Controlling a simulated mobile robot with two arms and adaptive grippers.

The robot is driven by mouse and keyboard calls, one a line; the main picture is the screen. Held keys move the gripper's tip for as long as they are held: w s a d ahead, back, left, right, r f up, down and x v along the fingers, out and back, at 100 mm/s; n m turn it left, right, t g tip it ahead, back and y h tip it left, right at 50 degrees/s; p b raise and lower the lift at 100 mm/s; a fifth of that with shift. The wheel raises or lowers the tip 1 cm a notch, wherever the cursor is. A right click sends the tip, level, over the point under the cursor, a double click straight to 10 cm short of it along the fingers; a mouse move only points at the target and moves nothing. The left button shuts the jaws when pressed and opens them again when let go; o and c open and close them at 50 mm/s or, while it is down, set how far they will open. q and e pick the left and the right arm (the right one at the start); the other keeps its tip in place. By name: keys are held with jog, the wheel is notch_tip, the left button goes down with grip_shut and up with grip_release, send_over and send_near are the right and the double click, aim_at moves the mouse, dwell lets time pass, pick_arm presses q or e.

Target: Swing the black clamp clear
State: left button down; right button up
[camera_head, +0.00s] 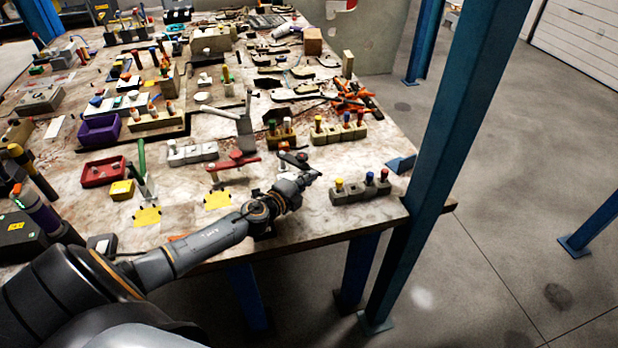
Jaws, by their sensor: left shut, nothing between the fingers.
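A small black lever-like piece (296,160), which looks like the black clamp, lies at the table's near part, just beyond my gripper. Its shape is too small to make out fully. A red-handled clamp (233,162) with a grey upright plate (245,128) stands to its left. My left gripper (313,176) reaches in from the left over the near edge. Its fingers are shut and empty, close to the black piece; I cannot tell whether they touch it. My right gripper is not in view.
A grey block with coloured knobs (361,190) stands right of my gripper. Another knob block (338,132) and orange-handled tools (353,97) lie beyond. A blue post (440,150) rises at the table's right corner. Red (104,171) and purple (99,130) bins stand left.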

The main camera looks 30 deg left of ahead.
pick_arm(q)
jog(key=shift+w+d+r+n+y+p, duration=0.1)
jog(key=shift+w+d+n+y+p, duration=0.05)
jog(key=shift+w+n+y+p, duration=0.15)
jog(key=shift+w+d+r+n+y+p, duration=0.1)
jog(key=shift+w+n+y+p, duration=0.1)
jog(key=shift+w+y+p, duration=0.15)
jog(key=shift+w+d+n+y, duration=0.15)
jog(key=shift+w+n+y, duration=0.5)
jog(key=shift+y, duration=0.2)
jog(key=shift+w+f+n+g+y+b, duration=0.25)
jog(key=shift+w+n+g+y+b, duration=0.15)
jog(key=shift+w+n+y, duration=0.65)
jog(key=shift+w+y, duration=0.35)
jog(key=shift+y, duration=0.1)
jog(key=shift+w+a+r+b, duration=0.1)
jog(key=shift+w+a+b, duration=0.1)
jog(key=shift+w+b, duration=0.35)
jog(key=shift+w, duration=0.1)
